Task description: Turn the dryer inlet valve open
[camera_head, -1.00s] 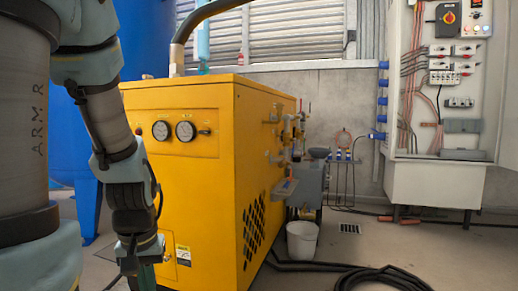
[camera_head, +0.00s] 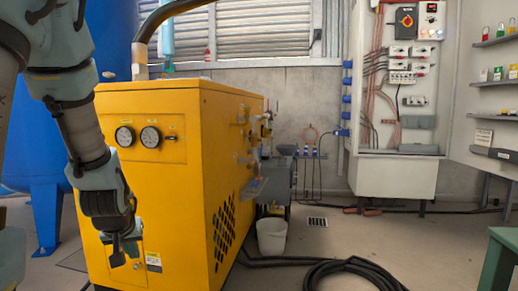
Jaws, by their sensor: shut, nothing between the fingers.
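The yellow dryer cabinet (camera_head: 160,150) stands in the middle-left, with two round gauges (camera_head: 138,136) on its front. Small valves and pipe fittings (camera_head: 250,135) show on its right side; I cannot tell which one is the inlet valve. A thick dark hose (camera_head: 150,28) rises from its top. A light-blue pipe (camera_head: 167,35) stands behind the cabinet top. My gripper (camera_head: 118,262) hangs pointing down in front of the cabinet's lower left front, apart from the valves. It is shut and empty.
A blue tank (camera_head: 75,130) stands behind my arm. A white bucket (camera_head: 271,236) and coiled black hose (camera_head: 350,272) lie on the floor to the right. An open electrical cabinet (camera_head: 405,100) and a green table (camera_head: 500,260) stand farther right.

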